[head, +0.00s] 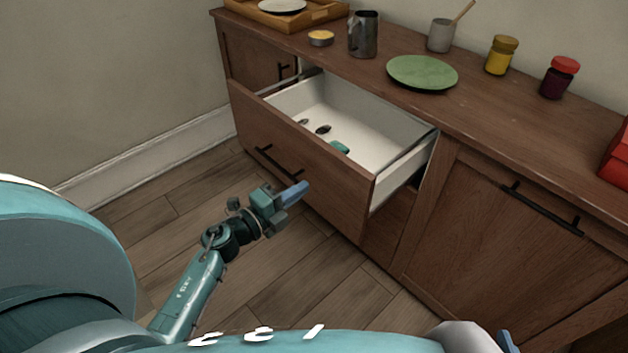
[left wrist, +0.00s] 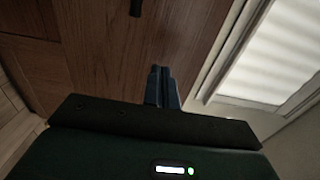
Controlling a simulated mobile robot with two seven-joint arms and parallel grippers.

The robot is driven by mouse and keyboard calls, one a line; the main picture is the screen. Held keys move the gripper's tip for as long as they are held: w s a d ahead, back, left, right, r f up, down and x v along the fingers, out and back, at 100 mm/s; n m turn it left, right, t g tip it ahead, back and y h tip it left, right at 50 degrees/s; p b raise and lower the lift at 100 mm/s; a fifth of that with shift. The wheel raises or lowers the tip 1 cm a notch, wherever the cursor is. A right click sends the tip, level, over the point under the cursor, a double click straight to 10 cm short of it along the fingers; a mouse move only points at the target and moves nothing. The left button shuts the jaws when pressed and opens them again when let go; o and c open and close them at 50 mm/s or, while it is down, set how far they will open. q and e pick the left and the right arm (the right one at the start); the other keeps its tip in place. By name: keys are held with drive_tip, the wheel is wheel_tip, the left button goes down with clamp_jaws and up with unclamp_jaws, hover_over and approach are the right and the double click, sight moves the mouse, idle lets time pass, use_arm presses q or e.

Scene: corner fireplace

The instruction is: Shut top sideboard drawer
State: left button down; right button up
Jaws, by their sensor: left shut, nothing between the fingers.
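The top sideboard drawer (head: 330,190) stands pulled well out, its white inside (head: 365,130) showing. A black bar handle (head: 277,163) is on its wooden front. My left gripper (head: 300,190) is shut and empty, just in front of the drawer front, right of the handle in the head view. Whether it touches the wood is not clear. In the left wrist view its closed fingers (left wrist: 162,87) point at brown wood, with part of a dark handle (left wrist: 135,8) at the top edge. A blue tip of my right gripper (head: 508,341) shows at the bottom edge; its jaws are not discernible.
Small dark items and a teal item (head: 339,147) lie in the drawer. On the sideboard top (head: 480,125) stand a metal pitcher (head: 363,35), green plate (head: 422,72), mug (head: 440,35) and jars (head: 501,55). Wooden floor (head: 290,265) is clear before the drawer.

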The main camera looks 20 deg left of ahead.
sight(324, 174)
use_arm(q)
drive_tip(key=shift+x, duration=2.4)
use_arm(e)
drive_tip(key=shift+a+f, duration=0.1)
drive_tip(key=shift+f, duration=0.1)
